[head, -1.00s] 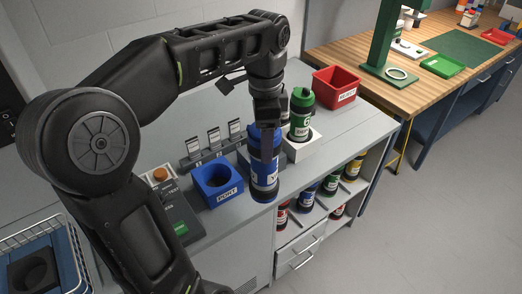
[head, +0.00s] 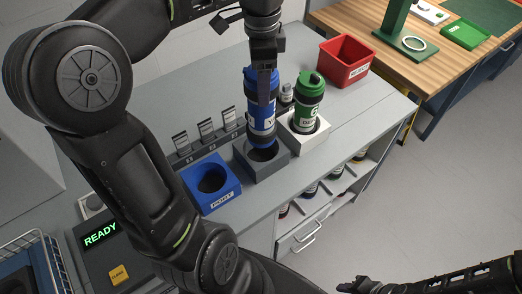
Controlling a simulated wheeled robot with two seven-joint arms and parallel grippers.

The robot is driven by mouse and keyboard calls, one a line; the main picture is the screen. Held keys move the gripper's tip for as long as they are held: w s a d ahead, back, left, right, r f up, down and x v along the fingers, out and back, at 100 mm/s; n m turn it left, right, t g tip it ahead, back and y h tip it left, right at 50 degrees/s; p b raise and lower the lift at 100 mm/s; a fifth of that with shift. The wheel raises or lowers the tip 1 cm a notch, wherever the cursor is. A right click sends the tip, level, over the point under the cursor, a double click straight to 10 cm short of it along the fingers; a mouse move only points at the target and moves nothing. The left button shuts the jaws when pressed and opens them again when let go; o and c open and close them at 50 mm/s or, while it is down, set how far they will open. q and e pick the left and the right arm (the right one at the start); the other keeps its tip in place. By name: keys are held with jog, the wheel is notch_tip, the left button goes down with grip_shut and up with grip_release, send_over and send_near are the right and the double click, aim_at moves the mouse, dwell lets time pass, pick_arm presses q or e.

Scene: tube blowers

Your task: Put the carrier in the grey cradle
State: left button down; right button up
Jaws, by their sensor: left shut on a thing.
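The carrier is a blue canister with a white label (head: 262,120). My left gripper (head: 264,92) is shut on its upper part and holds it nearly upright. The grey cradle (head: 262,172) is a block with a round dark hole. The carrier's lower end is over this hole, and part of the hole shows below it. I cannot tell whether the end is just above the hole or slightly inside it. My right gripper (head: 362,285) shows at the bottom edge, far from the carrier; its jaws are unclear.
A white block (head: 304,142) holding a green canister (head: 309,95) stands right. Behind are small label stands (head: 206,130) and a red bin (head: 346,62). A panel (head: 100,234) reads READY.

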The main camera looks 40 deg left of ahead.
aim_at(261, 112)
pick_arm(q)
notch_tip(261, 112, down, 6)
jog(key=b, duration=0.5)
jog(key=shift+b, duration=0.3)
jog(key=shift+p, duration=0.45)
jog(key=shift+f, duration=0.2)
notch_tip(261, 112, down, 3)
jog(key=shift+f, duration=0.3)
